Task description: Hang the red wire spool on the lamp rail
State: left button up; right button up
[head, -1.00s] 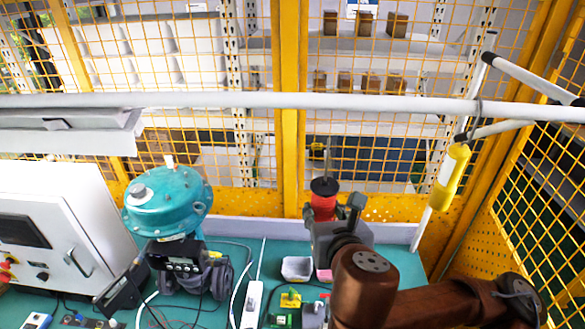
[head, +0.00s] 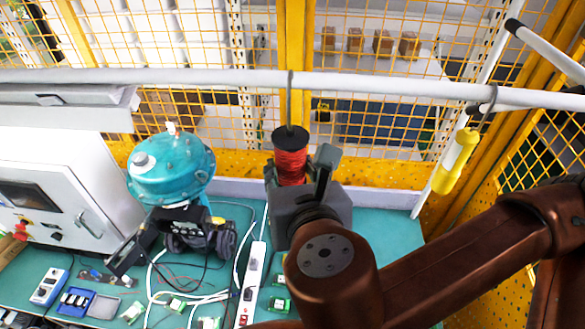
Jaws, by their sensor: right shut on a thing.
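The red wire spool (head: 291,162) has a black top flange and stands upright in my right gripper (head: 298,180), which is shut on it. A thin dark hook (head: 290,105) rises from the spool to the white lamp rail (head: 390,87), which runs across the view. The hook's upper end overlaps the rail in the picture; I cannot tell whether it is around the rail or only in front of it. The gripper body hides the spool's lower part. My left gripper is not in view.
Below, the teal bench (head: 385,225) holds a teal valve actuator (head: 172,168), a grey cabinet (head: 60,190), a white power strip (head: 252,283) and small green parts. Yellow mesh fencing stands behind.

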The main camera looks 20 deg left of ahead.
jog(key=w+d+b+x, duration=0.1)
jog(key=b+x, duration=0.1)
jog(key=x, duration=0.5)
jog(key=shift+r, duration=0.3)
dwell(0.3)
jog(key=shift+d, duration=0.15)
jog(key=o, duration=1.5)
jog(key=shift+f, duration=0.1)
